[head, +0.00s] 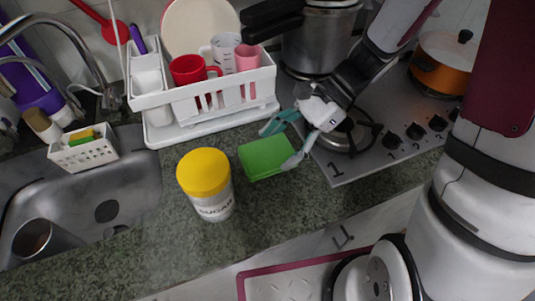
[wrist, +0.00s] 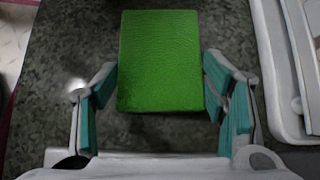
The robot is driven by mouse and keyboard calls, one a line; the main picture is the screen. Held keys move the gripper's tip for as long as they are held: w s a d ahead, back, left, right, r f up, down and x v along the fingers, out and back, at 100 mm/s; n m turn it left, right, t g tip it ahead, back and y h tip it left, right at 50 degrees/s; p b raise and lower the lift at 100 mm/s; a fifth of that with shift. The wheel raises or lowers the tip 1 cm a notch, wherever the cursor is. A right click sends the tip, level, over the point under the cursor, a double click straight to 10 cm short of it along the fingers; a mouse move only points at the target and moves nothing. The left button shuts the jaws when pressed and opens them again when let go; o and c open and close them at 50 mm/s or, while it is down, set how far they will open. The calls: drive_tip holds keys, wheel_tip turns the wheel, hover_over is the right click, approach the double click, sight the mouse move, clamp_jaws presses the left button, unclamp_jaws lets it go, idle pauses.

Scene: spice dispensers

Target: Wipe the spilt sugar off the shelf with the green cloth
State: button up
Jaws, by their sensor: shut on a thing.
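The green cloth (head: 264,158) looks like a thick, flat rectangular block at the dark speckled counter, between the sugar jar and the stove. My gripper (head: 279,147) is shut on it, with one finger at each side. In the wrist view the cloth (wrist: 160,60) lies between the teal finger pads of my gripper (wrist: 161,84) and reaches out beyond them. The cloth is low over the counter; I cannot tell whether it touches it. The sugar jar (head: 207,187), with a yellow lid, stands upright left of the cloth. I cannot make out any spilt sugar.
A white dish rack (head: 205,115) with cups and a plate stands behind the cloth. The stove (head: 375,155) with a pot (head: 318,45) and an orange pan (head: 440,75) is at right. The sink (head: 110,195) is at left. The counter's front strip (head: 275,215) is clear.

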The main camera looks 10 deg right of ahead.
sight(282, 147)
drive_tip(key=shift+r+p, duration=2.55)
drive_tip(key=shift+r, duration=0.45)
